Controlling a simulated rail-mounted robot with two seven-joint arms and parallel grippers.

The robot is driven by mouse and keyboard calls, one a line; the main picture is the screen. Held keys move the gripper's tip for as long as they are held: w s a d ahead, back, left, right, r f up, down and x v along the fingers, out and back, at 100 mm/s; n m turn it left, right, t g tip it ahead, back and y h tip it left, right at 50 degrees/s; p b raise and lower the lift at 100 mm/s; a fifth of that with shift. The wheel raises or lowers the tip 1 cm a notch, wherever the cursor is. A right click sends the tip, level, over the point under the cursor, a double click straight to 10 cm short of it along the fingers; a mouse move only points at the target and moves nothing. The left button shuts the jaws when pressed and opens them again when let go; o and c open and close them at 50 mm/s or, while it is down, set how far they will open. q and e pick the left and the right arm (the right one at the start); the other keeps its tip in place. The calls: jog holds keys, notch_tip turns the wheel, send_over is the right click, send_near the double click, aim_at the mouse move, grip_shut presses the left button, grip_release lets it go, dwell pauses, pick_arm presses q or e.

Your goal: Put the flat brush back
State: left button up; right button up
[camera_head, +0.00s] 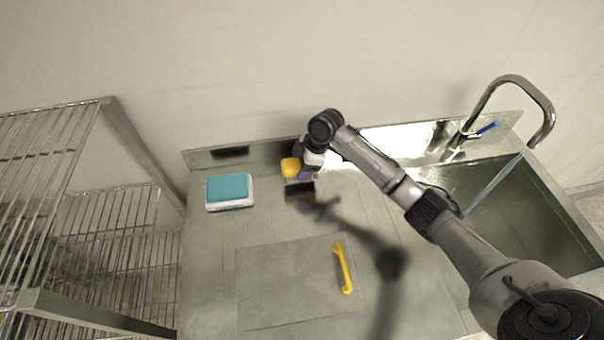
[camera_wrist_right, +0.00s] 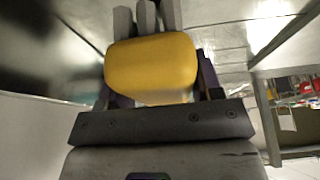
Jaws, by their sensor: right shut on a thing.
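My right gripper (camera_head: 300,173) is at the back of the steel counter, beside the back ledge, with its arm reaching in from the lower right. It is shut on a yellow rounded piece (camera_head: 290,167), which I take to be the flat brush. In the right wrist view the yellow piece (camera_wrist_right: 152,66) sits between the two dark fingers of my gripper (camera_wrist_right: 160,85). Grey prongs (camera_wrist_right: 146,18) show just beyond it; I cannot tell what they belong to. A dark patch (camera_head: 299,192) lies just in front of the gripper. My left gripper is not in view.
A white box with a teal top (camera_head: 229,188) stands at the counter's back left. A flat panel (camera_head: 285,285) with a yellow handle (camera_head: 343,268) lies in front. A sink (camera_head: 530,215) with a curved tap (camera_head: 545,110) is at right; wire shelving (camera_head: 85,240) stands at left.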

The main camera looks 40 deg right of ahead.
jog(key=shift+f, duration=1.9)
jog(key=o, duration=1)
jog(key=shift+f, duration=0.1)
jog(key=shift+c, duration=0.2)
jog(key=shift+d+r, duration=0.1)
jog(key=shift+r, duration=0.35)
jog(key=p+v, duration=0.1)
jog(key=v, duration=1)
jog(key=shift+s+r, duration=0.1)
jog(key=shift+r, duration=0.1)
